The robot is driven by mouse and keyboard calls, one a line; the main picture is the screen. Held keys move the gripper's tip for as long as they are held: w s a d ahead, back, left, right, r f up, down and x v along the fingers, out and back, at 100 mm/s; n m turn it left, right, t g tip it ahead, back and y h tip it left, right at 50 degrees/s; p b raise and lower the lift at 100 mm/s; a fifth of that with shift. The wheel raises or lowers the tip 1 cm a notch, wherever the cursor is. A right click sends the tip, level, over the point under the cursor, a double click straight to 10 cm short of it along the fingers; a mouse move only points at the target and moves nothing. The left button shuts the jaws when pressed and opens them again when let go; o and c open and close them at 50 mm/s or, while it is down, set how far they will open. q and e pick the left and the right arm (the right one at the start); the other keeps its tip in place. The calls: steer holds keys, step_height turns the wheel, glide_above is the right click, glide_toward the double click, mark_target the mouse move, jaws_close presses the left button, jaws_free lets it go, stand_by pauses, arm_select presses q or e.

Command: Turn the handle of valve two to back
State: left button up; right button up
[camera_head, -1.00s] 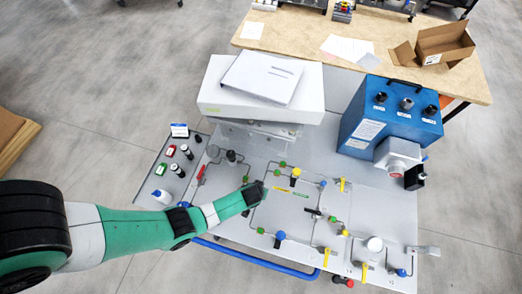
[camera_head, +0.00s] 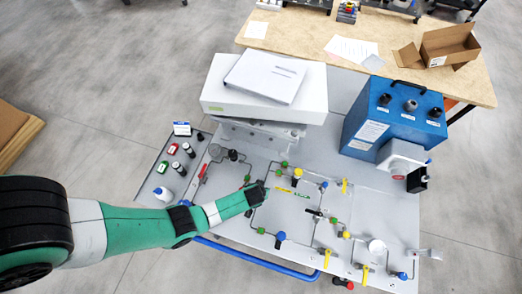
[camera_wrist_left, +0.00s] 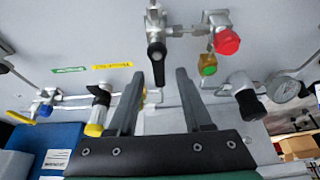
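No readable label shows which valve is valve two. My left gripper (camera_wrist_left: 171,72) is open, with its two dark fingers apart, low over the panel; it also shows in the head view (camera_head: 257,193). Just beyond its fingertips is a valve with a black lever handle (camera_wrist_left: 156,52) on a silver body. In the head view the gripper hides this valve. My right gripper is not in view.
A blue box (camera_head: 393,125) and a white box (camera_head: 263,95) stand behind.

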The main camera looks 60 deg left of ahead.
arm_select(q)
steer(key=shift+r, duration=0.1)
steer(key=p+v, duration=1.1)
steer(key=shift+r+p, duration=0.2)
steer(key=shift+p, duration=0.1)
steer(key=shift+s+d, duration=0.1)
